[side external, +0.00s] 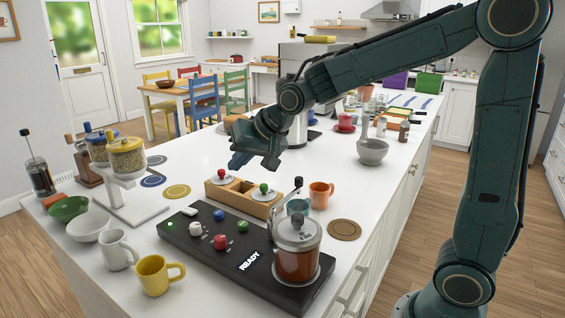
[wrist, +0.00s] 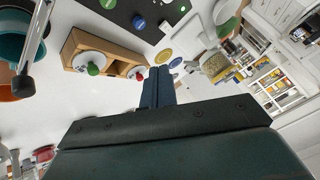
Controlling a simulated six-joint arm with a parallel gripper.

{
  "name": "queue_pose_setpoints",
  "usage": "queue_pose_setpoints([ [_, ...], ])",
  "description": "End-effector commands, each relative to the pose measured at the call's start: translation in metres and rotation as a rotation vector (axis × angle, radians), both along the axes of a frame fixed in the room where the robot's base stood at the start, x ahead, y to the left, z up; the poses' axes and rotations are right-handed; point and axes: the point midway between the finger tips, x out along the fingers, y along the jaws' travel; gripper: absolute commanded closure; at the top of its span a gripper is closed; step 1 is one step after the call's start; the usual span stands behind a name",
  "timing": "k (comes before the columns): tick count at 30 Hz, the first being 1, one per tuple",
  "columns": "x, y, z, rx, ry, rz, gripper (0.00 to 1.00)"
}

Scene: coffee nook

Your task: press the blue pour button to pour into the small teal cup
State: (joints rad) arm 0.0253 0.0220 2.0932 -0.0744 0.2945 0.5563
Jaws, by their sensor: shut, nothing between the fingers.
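My gripper (side external: 240,161) is shut and empty, held in the air above and behind the wooden box. Its closed fingers also show in the wrist view (wrist: 158,82). The blue button (side external: 219,215) is on the black control panel (side external: 180,238), in front of and below my gripper; it also shows near the top of the wrist view (wrist: 138,22). The small teal cup (side external: 298,206) stands behind the glass jar, which partly hides it. In the wrist view, a teal cup (wrist: 12,42) is cut off at the left edge.
White (side external: 195,228), red (side external: 221,242) and green (side external: 242,226) buttons sit near the blue one. A glass jar (side external: 298,258) stands at the panel's right end. The wooden box (side external: 258,205) with knobbed lids lies behind the panel, beside an orange mug (side external: 321,195).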

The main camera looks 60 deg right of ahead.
Motion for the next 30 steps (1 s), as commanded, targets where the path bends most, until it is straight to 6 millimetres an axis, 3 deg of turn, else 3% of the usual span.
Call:
queue_pose_setpoints([
  [6,0.041,0.000,-0.019,0.070,-0.028,-0.061,1.00],
  [12,0.063,0.000,-0.030,0.111,-0.048,-0.095,1.00],
  [30,0.069,0.001,-0.034,0.125,-0.055,-0.106,1.00],
])
